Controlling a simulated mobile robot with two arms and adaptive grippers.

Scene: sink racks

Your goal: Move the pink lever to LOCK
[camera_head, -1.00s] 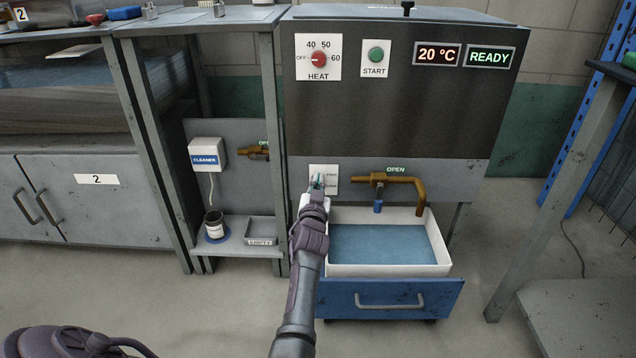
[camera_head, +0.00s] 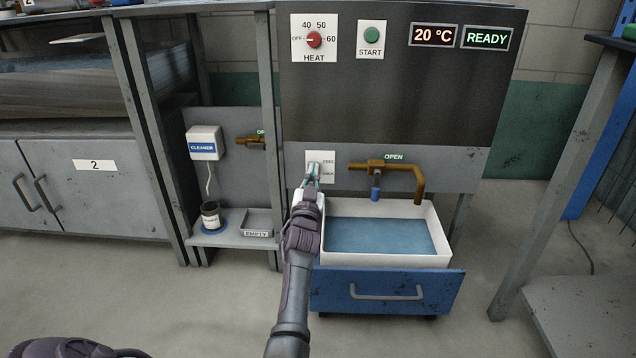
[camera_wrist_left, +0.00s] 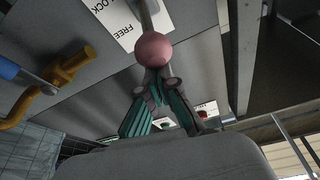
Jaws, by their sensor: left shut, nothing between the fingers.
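The pink lever's round knob (camera_wrist_left: 154,49) shows in the left wrist view on a metal stem. The stem runs up beside a white label (camera_wrist_left: 128,22) that reads FREE and LOCK. In the head view the white label (camera_head: 327,160) is on the grey panel, FREE above LOCK, and my gripper largely hides the lever. My left gripper (camera_head: 313,172) is at this label. In the wrist view its closed fingertips (camera_wrist_left: 156,84) are right by the knob, with nothing between them. I cannot tell whether they touch it. My right gripper is not in view.
A brass tap (camera_head: 400,168) marked OPEN is just right of the label, above a white basin (camera_head: 440,262) of water in a blue drawer (camera_head: 430,290). A heat dial (camera_head: 314,40) and a START button (camera_head: 371,36) are above. A post (camera_head: 270,120) stands at the left.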

